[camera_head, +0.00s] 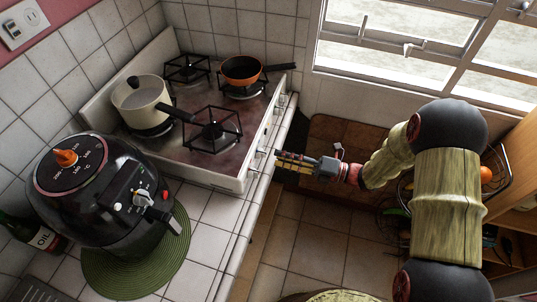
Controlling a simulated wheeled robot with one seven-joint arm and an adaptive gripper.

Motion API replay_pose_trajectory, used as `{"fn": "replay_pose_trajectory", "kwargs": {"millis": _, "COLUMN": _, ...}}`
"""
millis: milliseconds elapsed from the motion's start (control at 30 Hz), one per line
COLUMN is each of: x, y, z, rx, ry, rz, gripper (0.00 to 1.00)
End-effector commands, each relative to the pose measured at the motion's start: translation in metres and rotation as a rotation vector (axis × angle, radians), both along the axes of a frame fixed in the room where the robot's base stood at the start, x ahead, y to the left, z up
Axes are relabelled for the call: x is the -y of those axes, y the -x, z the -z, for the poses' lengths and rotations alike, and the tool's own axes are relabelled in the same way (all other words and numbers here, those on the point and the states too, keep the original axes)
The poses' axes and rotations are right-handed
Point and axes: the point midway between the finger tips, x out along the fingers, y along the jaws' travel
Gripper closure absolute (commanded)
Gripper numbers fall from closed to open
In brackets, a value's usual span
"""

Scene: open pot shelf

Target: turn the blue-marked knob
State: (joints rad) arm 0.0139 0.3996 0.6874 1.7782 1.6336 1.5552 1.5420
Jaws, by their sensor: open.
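The stove (175,157) stands at the upper left, and its front panel (266,138) faces right with several small pale knobs along it. I cannot make out a blue mark on any of them at this size. My gripper (279,160) reaches in from the right, pointing left at the lower end of that panel. Its jaws are open, with the fingertips close to the panel. I cannot tell whether they touch a knob, and the fingers partly cover that area.
A cream pot (139,98) and an orange pan (241,70) sit on the stove; the pan's handle points right. A black air fryer (100,190) stands on a green mat (165,262) on the tiled counter. Bare floor (315,240) lies below my arm.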

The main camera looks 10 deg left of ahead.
Motion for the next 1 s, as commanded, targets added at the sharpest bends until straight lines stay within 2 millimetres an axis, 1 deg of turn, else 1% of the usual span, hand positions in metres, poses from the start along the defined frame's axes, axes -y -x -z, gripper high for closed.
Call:
{"fn": "replay_pose_trajectory", "kwargs": {"millis": 33, "x": -0.01, "y": 0.0, "z": 0.002, "rx": 0.002, "ry": 0.0, "rz": -0.004, "gripper": 0.56}}
{"fn": "replay_pose_trajectory", "kwargs": {"millis": 100, "x": -0.021, "y": -0.001, "z": 0.002, "rx": 0.002, "ry": 0.001, "rz": -0.004, "gripper": 0.56}}
{"fn": "replay_pose_trajectory", "kwargs": {"millis": 200, "x": -0.034, "y": -0.002, "z": 0.002, "rx": 0.003, "ry": 0.002, "rz": -0.004, "gripper": 0.56}}
{"fn": "replay_pose_trajectory", "kwargs": {"millis": 333, "x": -0.046, "y": -0.003, "z": 0.001, "rx": 0.003, "ry": 0.002, "rz": -0.003, "gripper": 0.56}}
{"fn": "replay_pose_trajectory", "kwargs": {"millis": 467, "x": -0.051, "y": -0.004, "z": 0.001, "rx": 0.002, "ry": 0.001, "rz": -0.001, "gripper": 0.56}}
{"fn": "replay_pose_trajectory", "kwargs": {"millis": 700, "x": -0.052, "y": -0.004, "z": 0.0, "rx": 0.002, "ry": 0.002, "rz": 0.0, "gripper": 0.56}}
{"fn": "replay_pose_trajectory", "kwargs": {"millis": 1000, "x": -0.052, "y": -0.004, "z": 0.001, "rx": 0.003, "ry": 0.002, "rz": 0.0, "gripper": 0.73}}
